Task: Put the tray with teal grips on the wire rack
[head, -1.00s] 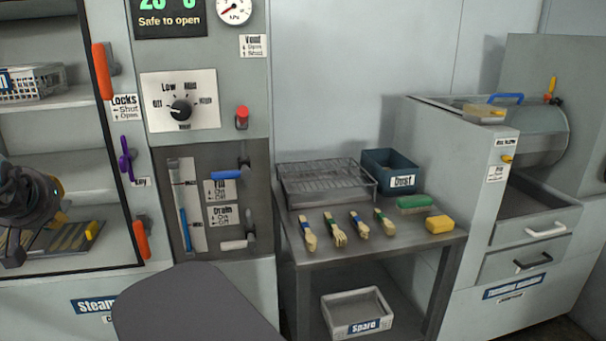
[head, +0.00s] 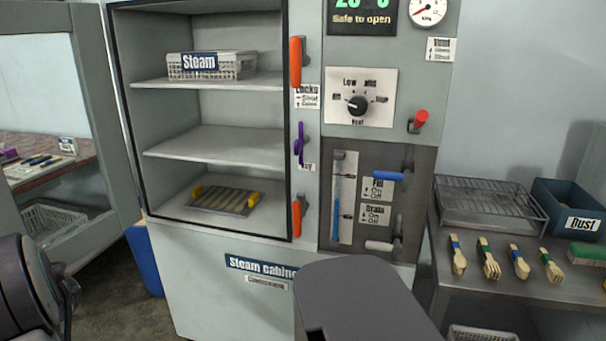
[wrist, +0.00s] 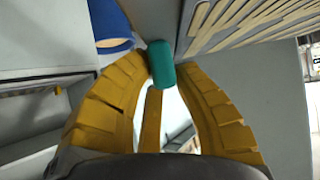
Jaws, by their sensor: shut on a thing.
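In the wrist view, the yellow fingers of my gripper (wrist: 163,76) are closed around a teal grip (wrist: 161,63). This grip is on the edge of a grey tray (wrist: 205,28) carrying pale wooden strips, at the upper right of that view. The tray's far end is out of frame. My gripper and this tray do not show in the head view. The wire rack (head: 487,212) stands on the side table at the right of the head view, and its visible top looks empty.
The steam cabinet is open. A slatted tray with yellow grips (head: 222,201) lies on its bottom shelf, and a white basket (head: 211,65) is on the top shelf. A blue Dust bin (head: 568,207) and several wooden utensils (head: 489,258) are near the rack. The open door (head: 100,120) stands left.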

